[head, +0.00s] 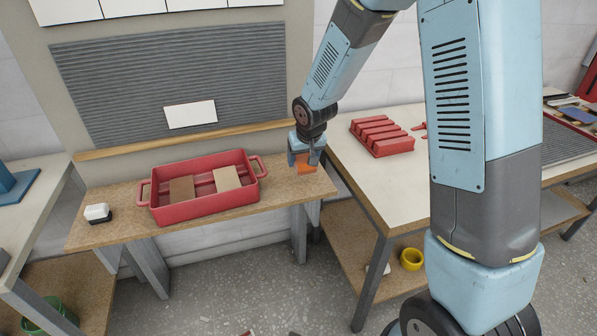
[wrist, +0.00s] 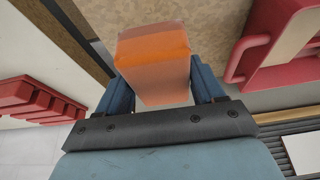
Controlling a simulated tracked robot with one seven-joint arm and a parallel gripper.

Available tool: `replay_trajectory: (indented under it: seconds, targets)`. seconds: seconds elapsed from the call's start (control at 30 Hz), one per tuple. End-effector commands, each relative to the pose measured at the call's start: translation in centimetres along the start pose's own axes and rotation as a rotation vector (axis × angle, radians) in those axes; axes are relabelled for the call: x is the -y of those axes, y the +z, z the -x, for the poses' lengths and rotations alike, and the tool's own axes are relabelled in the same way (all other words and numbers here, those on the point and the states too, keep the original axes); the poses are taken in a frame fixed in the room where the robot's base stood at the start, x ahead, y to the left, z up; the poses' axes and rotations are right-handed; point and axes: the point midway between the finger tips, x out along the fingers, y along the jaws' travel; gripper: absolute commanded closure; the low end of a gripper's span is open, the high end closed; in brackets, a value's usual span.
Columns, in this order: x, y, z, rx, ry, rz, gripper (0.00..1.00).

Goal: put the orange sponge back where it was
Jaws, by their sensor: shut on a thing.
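The orange sponge (head: 306,168) is at the right end of the chipboard bench (head: 285,193), right of the red tray. In the wrist view the sponge (wrist: 153,50) sits between both fingers, orange on one face and paler on the side toward me. My gripper (head: 304,158) is shut on it, and its blue fingers also show in the wrist view (wrist: 162,85). I cannot tell whether the sponge touches the bench or hangs just above it. The fingers partly hide it in the head view.
The red two-handled tray (head: 212,205) holds a brown block (head: 181,189) and a beige block (head: 227,178). A white-and-black item (head: 97,213) lies at the bench's left end. A red slotted block (head: 382,136) is on the pale table (head: 357,165) at right. The bench around the sponge is clear.

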Motion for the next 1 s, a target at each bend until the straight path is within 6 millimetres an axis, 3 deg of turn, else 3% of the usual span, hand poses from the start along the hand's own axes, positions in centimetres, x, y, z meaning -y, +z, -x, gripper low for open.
replay_trajectory:
  seconds: [0.1,0.3,0.63,0.83,1.0]
  targets:
    - [-0.4,-0.4,-2.3,0.005,0.000,0.001,0.57]
    - [-1.0,-1.2,-5.0,0.003,0.001,0.000,0.57]
    - [-1.4,-1.8,-6.8,0.001,0.000,0.000,0.57]
    - [-1.3,-0.6,-9.2,0.004,0.000,0.002,0.57]
    - [-1.3,-0.6,-9.5,0.001,0.000,0.001,0.61]
